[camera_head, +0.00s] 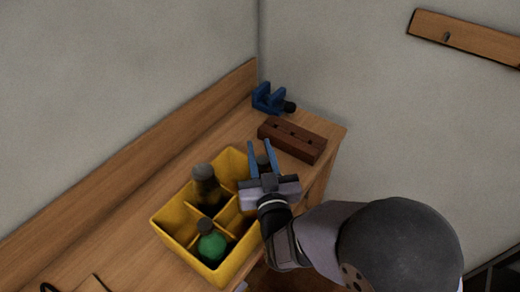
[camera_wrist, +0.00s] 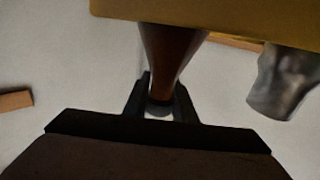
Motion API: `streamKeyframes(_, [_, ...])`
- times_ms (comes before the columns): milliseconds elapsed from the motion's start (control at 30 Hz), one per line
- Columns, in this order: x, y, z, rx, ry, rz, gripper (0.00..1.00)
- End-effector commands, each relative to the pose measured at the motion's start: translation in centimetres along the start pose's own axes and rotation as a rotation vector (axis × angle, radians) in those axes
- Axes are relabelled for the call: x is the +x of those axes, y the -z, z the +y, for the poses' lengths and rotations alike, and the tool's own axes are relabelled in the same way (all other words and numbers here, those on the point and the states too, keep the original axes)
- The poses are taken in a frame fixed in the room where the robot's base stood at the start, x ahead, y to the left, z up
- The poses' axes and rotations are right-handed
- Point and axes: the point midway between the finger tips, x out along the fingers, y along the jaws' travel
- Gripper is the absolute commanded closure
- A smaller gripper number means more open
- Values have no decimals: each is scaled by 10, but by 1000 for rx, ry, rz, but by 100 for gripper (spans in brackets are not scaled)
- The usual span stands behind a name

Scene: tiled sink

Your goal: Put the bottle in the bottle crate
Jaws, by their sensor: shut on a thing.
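The yellow bottle crate (camera_head: 240,258) stands on the wooden bench, with dividers inside. My gripper (camera_head: 262,156) is over its right back corner, shut on the neck of a brown bottle (camera_wrist: 173,52). In the head view, only the bottle's dark top (camera_head: 263,161) shows between the fingers. In the wrist view, my gripper (camera_wrist: 160,98) holds it near the cap, and the crate wall (camera_wrist: 200,10) hides its lower part. I cannot tell whether the bottle touches the crate floor.
A grey bottle shape (camera_wrist: 283,82) is beside the held bottle in the wrist view. A brown block with holes (camera_head: 292,140) and a blue clamp (camera_head: 268,98) are behind the crate.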

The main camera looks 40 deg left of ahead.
Motion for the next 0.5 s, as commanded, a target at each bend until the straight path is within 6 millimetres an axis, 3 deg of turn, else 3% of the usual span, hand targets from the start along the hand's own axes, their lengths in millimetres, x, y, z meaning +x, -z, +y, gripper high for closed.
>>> streamKeyframes(367, [0, -2, 0, 1, 0, 4, 100])
streamKeyframes(400, [0, -2, 0, 0, 0, 0, 66])
streamKeyframes(433, [0, -2, 0, 0, 0, 0, 59])
streamKeyframes(500, [0, -2, 0, 0, 0, 0, 57])
